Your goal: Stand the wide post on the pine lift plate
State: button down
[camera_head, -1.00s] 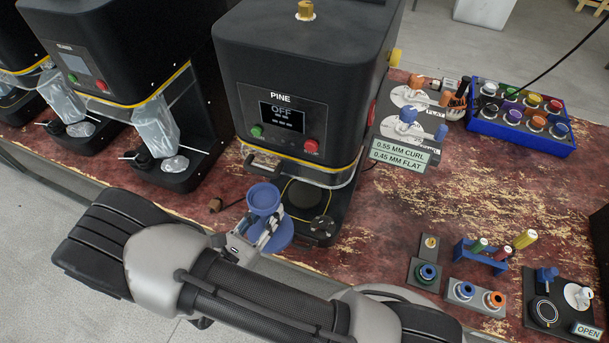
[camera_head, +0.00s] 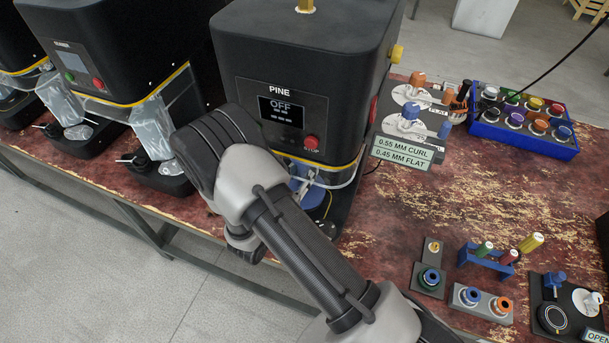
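The pine machine (camera_head: 283,75) stands in the middle, its screen reading OFF. A blue spool-shaped piece, which I take to be the wide post (camera_head: 312,196), shows only in part at the front opening of the pine machine. My gripper (camera_head: 303,186) is at this blue piece, largely hidden behind my own arm, and appears shut on it. The post seems to be over or near the lift plate. The plate is mostly hidden by my arm, so I cannot tell whether the post touches it.
Similar machines (camera_head: 95,45) stand in a row to the left. To the right are the label block (camera_head: 403,151), a blue rack of coloured caps (camera_head: 525,120), and small holders with rollers (camera_head: 481,302). The red tabletop (camera_head: 450,195) between them is clear.

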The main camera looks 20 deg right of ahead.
jog(key=shift+f, duration=1.05)
jog(key=shift+b, duration=0.3)
jog(key=shift+f+b, duration=0.5)
jog(key=shift+f, duration=0.1)
jog(key=c, duration=1.3)
grip_release()
jog(key=shift+r+p, duration=0.25)
jog(key=shift+p, duration=0.05)
jog(key=v, duration=0.4)
jog(key=p+v, duration=0.1)
jog(key=v, duration=0.3)
jog(key=p+v, duration=0.1)
jog(key=v, duration=0.3)
jog(key=shift+r, duration=0.35)
